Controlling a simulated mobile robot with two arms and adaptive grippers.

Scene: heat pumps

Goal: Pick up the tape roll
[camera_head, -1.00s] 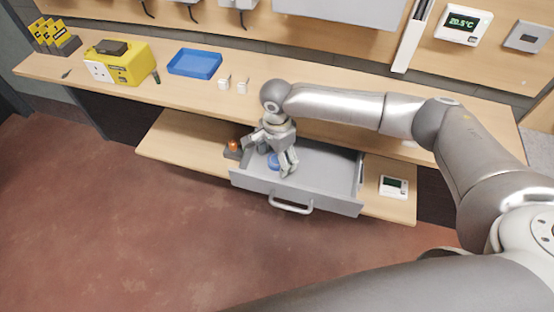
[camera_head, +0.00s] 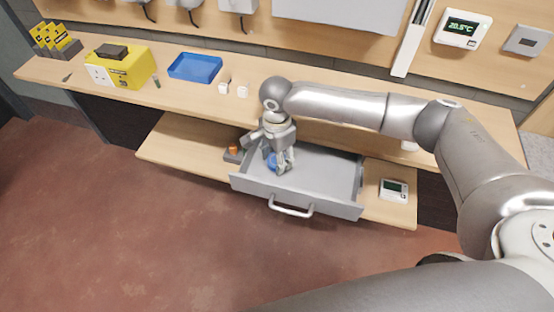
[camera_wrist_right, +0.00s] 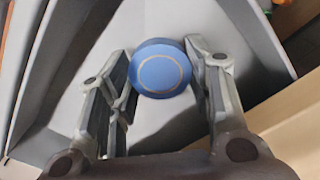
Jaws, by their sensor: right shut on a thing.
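The tape roll is a round blue disc with a pale ring on its face. In the head view the tape roll (camera_head: 272,161) is inside the open grey drawer (camera_head: 325,175), near its left end, partly hidden by my fingers. My right gripper (camera_head: 280,166) reaches down into the drawer and is shut on it. In the right wrist view the tape roll (camera_wrist_right: 160,72) sits between the two fingers of the right gripper (camera_wrist_right: 163,58), with a finger against each side. I cannot tell whether it still touches the drawer floor. My left gripper is not in view.
The drawer walls surround the gripper closely on the left. An orange-topped item (camera_head: 233,151) stands left of the drawer, and a white thermostat (camera_head: 394,189) lies right of it. The upper bench holds a blue tray (camera_head: 195,67) and a yellow box (camera_head: 120,72).

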